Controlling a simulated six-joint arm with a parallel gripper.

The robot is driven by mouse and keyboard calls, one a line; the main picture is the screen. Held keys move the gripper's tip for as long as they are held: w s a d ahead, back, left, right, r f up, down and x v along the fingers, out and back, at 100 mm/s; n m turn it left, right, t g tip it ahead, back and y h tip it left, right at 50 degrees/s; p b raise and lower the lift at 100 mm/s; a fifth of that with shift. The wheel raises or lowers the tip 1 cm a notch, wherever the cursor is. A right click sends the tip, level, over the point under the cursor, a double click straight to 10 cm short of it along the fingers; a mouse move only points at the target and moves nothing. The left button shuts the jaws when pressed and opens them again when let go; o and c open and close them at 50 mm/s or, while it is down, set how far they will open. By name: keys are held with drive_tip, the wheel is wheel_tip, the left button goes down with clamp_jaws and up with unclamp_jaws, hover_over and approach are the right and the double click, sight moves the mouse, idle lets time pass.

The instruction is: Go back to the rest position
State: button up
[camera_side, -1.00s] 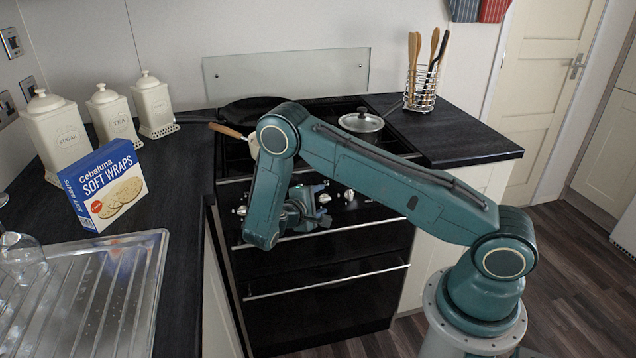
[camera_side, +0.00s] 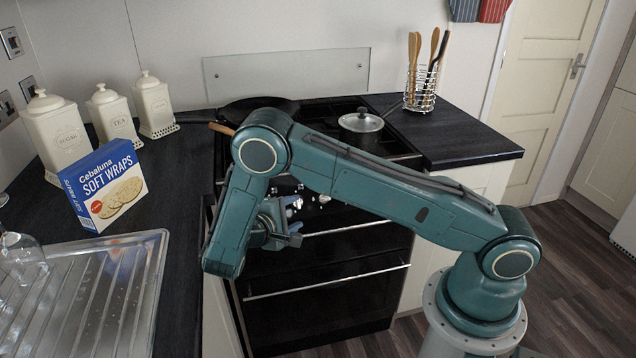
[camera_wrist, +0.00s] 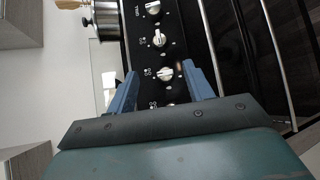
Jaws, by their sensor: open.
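My gripper (camera_side: 292,216) is in front of the black cooker (camera_side: 330,270), facing its row of control knobs. In the wrist view my gripper (camera_wrist: 160,85) shows two blue fingers spread apart with nothing between them. Silver knobs (camera_wrist: 165,73) of the cooker panel lie beyond the fingers. In the side view my upper arm stretches left from the base and the forearm hangs down at the left of the cooker.
A lidded pot (camera_side: 361,122) and a dark frying pan (camera_side: 262,106) are on the hob. A Soft Wraps box (camera_side: 104,186) and white canisters (camera_side: 112,116) stand on the left worktop, behind the steel drainer (camera_side: 90,290). A utensil rack (camera_side: 420,90) stands at right.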

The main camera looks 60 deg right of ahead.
drive_tip(key=shift+a+r, duration=0.1)
drive_tip(key=shift+a, duration=0.25)
drive_tip(key=shift+r, duration=0.1)
drive_tip(key=s+r+m+t+y, duration=0.15)
drive_tip(key=s+r+y, duration=0.25)
drive_tip(key=r, duration=0.5)
drive_tip(key=s+r+m+y, duration=0.25)
drive_tip(key=r+y, duration=0.25)
drive_tip(key=r, duration=0.4)
drive_tip(key=s+a+r+t+y, duration=0.2)
drive_tip(key=s+a+r, duration=0.1)
drive_tip(key=s, duration=0.6)
drive_tip(key=s+a+r+t+y, duration=0.2)
drive_tip(key=s+a+r+y, duration=0.1)
drive_tip(key=s, duration=0.6)
drive_tip(key=shift+s+a+r+n, duration=0.3)
drive_tip(key=shift+s+r, duration=0.05)
drive_tip(key=shift+r, duration=0.25)
